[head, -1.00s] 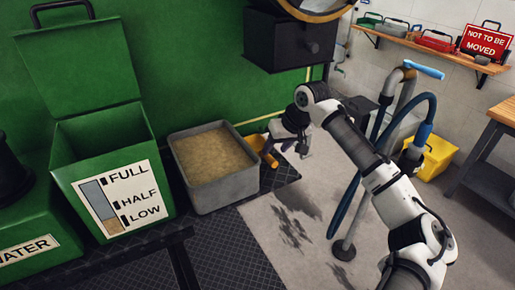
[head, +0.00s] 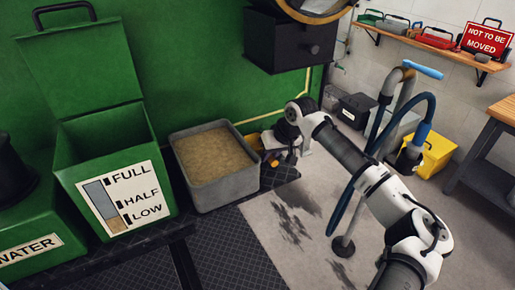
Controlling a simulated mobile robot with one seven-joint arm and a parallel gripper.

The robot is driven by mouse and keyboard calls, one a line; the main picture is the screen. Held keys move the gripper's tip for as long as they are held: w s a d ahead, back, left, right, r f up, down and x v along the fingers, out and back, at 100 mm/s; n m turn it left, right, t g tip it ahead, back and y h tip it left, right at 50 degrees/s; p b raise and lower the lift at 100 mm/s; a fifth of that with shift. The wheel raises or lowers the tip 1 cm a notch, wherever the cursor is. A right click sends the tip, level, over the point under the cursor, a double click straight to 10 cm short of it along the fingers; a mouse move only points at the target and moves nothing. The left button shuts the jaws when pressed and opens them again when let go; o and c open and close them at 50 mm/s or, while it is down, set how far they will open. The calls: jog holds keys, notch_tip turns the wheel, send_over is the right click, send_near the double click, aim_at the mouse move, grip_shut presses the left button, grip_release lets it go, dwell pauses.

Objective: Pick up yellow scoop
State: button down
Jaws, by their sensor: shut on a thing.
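The yellow scoop (head: 253,141) is in the head view, just right of the grey sand-filled tray (head: 214,165). Only small yellow parts of it show, and the rest is hidden behind my gripper and wrist. My gripper (head: 278,156) is at the scoop, at the right side of the tray, with its fingers small and partly hidden. It is shut on the scoop. I cannot tell whether the scoop is clear of the surface under it.
An open green box (head: 117,199) with a level label stands left of the tray. A blue hose on a stand (head: 344,247) rises right of my arm. A yellow bin (head: 437,155) is behind it. Pale floor (head: 290,255) lies open in front.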

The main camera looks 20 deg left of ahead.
jog(key=shift+r, duration=0.2)
jog(key=shift+d+r+b, duration=0.15)
jog(key=shift+r+b, duration=0.15)
jog(key=shift+b, duration=0.2)
notch_tip(320, 180, up, 6)
jog(key=shift+r+b, duration=0.1)
jog(key=shift+b, duration=0.5)
jog(key=w+d+b, duration=0.2)
jog(key=d+b, duration=0.1)
jog(key=d, duration=1.6)
jog(key=shift+w+d, duration=0.25)
jog(key=shift+d, duration=0.05)
